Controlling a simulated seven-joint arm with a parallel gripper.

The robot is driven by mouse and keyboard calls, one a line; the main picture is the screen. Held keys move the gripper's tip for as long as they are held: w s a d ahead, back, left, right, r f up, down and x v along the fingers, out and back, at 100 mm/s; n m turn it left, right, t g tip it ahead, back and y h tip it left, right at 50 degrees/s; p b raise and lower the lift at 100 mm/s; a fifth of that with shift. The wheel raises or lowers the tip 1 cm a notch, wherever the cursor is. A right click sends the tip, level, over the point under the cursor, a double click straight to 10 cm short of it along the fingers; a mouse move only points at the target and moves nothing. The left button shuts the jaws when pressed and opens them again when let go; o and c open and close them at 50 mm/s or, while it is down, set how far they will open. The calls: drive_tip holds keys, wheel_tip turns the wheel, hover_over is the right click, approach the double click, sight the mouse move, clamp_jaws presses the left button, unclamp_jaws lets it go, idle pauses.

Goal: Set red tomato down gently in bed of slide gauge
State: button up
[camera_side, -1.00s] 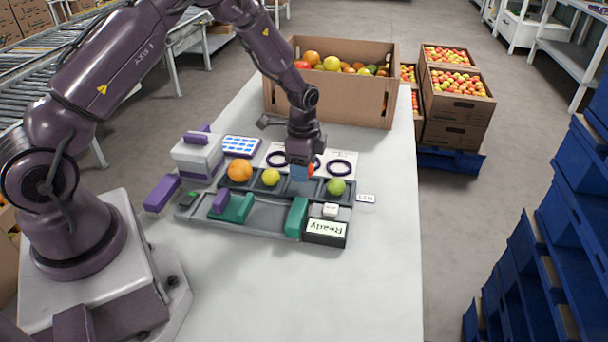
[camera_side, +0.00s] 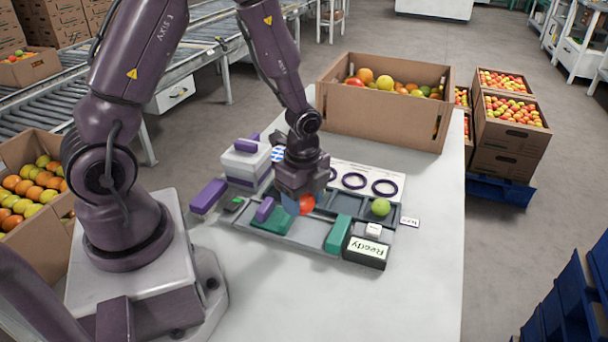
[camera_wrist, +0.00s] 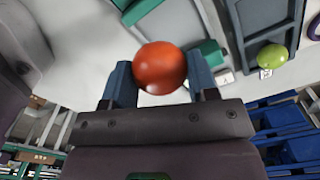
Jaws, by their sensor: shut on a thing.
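My gripper (camera_side: 298,206) is shut on the red tomato (camera_side: 306,203), and the wrist view shows the tomato (camera_wrist: 160,68) between the two blue fingers. The slide gauge (camera_side: 310,240) has a grey bed with a green jaw (camera_side: 273,221) on the left, carrying a purple handle (camera_side: 265,209), and another green jaw (camera_side: 338,234) on the right. In the side view the tomato appears between the jaws, towards the bed's back edge. It looks held above the bed; the exact gap cannot be told. The gauge's display (camera_side: 367,251) reads "Ready".
A green tomato (camera_side: 380,207) sits in the right compartment of the dark tray behind the gauge. Purple rings (camera_side: 353,181) lie on a white card. A white device (camera_side: 245,160) stands at left, near a purple block (camera_side: 208,196). A cardboard box of fruit (camera_side: 385,110) stands behind.

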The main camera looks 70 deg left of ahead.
sight(312, 232)
drive_tip(key=shift+w+d+f+m, duration=0.2)
drive_tip(key=shift+f+m, duration=0.2)
drive_tip(key=shift+m, duration=0.15)
drive_tip(key=shift+w+d+f+m, duration=0.1)
drive_tip(key=shift+w+f+m, duration=0.05)
drive_tip(key=shift+f+m, duration=0.35)
drive_tip(key=m, duration=0.1)
drive_tip(key=w+m, duration=0.1)
drive_tip(key=shift+a+f+m, duration=0.1)
drive_tip(key=shift+m, duration=0.25)
drive_tip(key=shift+f, duration=1.75)
drive_tip(key=shift+f, duration=0.6)
drive_tip(key=o, duration=0.8)
drive_tip(key=shift+w, duration=0.15)
drive_tip(key=c, duration=0.3)
drive_tip(key=shift+c, duration=0.2)
drive_tip(key=shift+r, duration=0.15)
